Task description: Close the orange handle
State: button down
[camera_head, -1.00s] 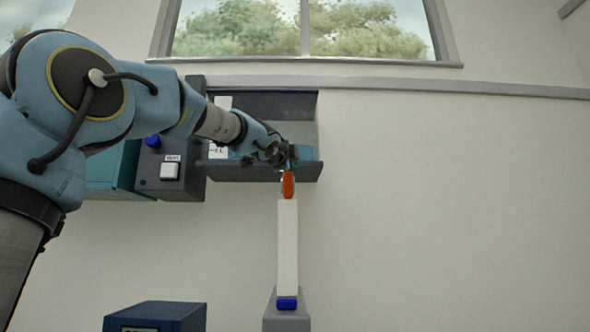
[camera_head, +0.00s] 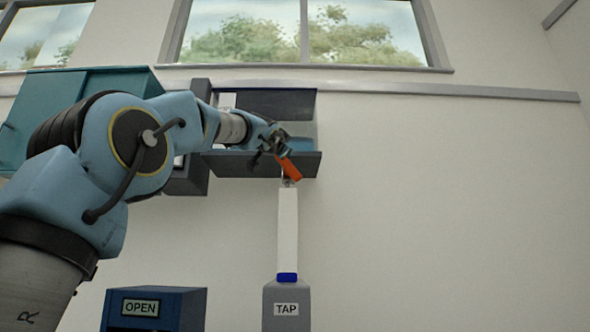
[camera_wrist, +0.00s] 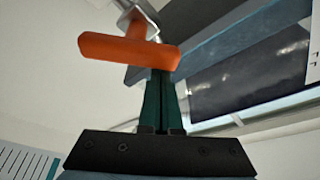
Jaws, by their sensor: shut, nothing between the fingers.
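The orange handle (camera_head: 289,168) sits at the top of a white vertical post (camera_head: 287,228), and in the head view it is tilted, its upper end leaning left. In the wrist view the orange handle (camera_wrist: 128,50) lies crosswise just beyond the fingertips, with a metal fitting behind it. My gripper (camera_head: 280,152) is at the handle's upper end. In the wrist view its green fingers (camera_wrist: 160,85) are together with nothing between them, and their tips are at the handle's edge. I cannot tell whether they touch it.
A grey box labelled TAP (camera_head: 286,310) with a blue cap stands under the post. A dark blue box labelled OPEN (camera_head: 155,308) is at lower left. A dark open shelf (camera_head: 300,165) is on the wall behind my gripper. The wall at right is clear.

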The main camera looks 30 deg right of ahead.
aim_at(276, 157)
jog(key=n+t+b, duration=0.1)
jog(key=n+b, duration=0.1)
jog(key=n, duration=0.1)
jog(key=a+f+n+t+y+b, duration=0.1)
jog(key=n+b, duration=0.1)
jog(key=n, duration=0.1)
jog(key=w+a+n+t+y+b, duration=0.1)
jog(key=n+b, duration=0.1)
jog(key=b, duration=0.1)
jog(key=shift+w+a+f+n, duration=0.1)
jog(key=shift+f+n, duration=0.3)
jog(key=shift+a+f, duration=0.1)
jog(key=shift+f, duration=0.05)
dwell(0.3)
jog(key=s+a+b, duration=0.3)
jog(key=s+a, duration=0.1)
jog(key=s, duration=0.4)
jog(key=shift+s+r, duration=0.3)
jog(key=shift+r, duration=0.1)
dwell(0.3)
dwell(0.4)
